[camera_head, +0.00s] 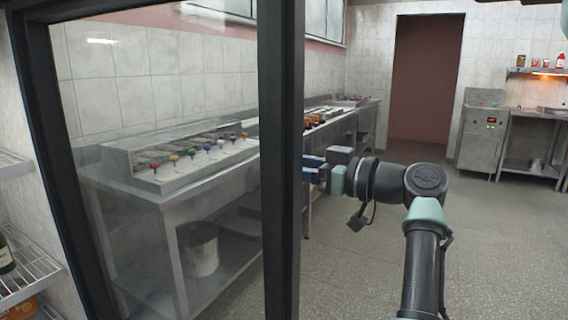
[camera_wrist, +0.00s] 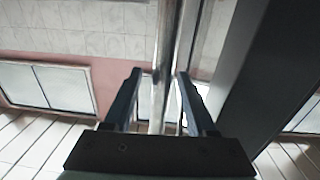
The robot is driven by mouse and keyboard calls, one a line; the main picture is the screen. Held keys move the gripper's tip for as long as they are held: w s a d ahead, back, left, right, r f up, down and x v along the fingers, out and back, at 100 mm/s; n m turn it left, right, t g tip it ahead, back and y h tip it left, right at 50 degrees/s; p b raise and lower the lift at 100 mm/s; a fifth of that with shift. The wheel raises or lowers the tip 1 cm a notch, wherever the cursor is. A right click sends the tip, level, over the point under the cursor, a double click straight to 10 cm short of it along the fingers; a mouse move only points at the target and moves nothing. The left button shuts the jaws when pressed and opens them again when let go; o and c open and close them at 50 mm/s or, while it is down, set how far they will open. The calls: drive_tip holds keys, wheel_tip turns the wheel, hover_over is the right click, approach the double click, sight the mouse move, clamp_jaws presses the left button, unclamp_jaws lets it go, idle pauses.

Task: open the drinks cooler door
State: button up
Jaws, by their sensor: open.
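The drinks cooler door, a glass pane in a dark frame (camera_head: 281,110), stands swung open in the head view. The left part of that view shows the cooler's inside with wire shelves (camera_head: 30,272). My gripper (camera_head: 316,168) is at the outer side of the door's right-hand frame post, which partly hides its fingers. In the wrist view, a shiny metal handle bar (camera_wrist: 164,50) passes between the two fingers of my gripper (camera_wrist: 158,74). The fingers are apart, with gaps showing beside the bar. The door's dark frame (camera_wrist: 240,75) runs along the right there.
A steel counter (camera_head: 190,190) with colored knobs lies beyond the glass along the wall. A bottle (camera_head: 5,255) stands on a cooler shelf at the left. A steel fryer-like unit (camera_head: 481,135) is at the back right. The floor (camera_head: 500,230) to the right is clear.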

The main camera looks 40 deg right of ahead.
drive_tip(key=v, duration=1.3)
drive_tip(key=shift+p, duration=0.3)
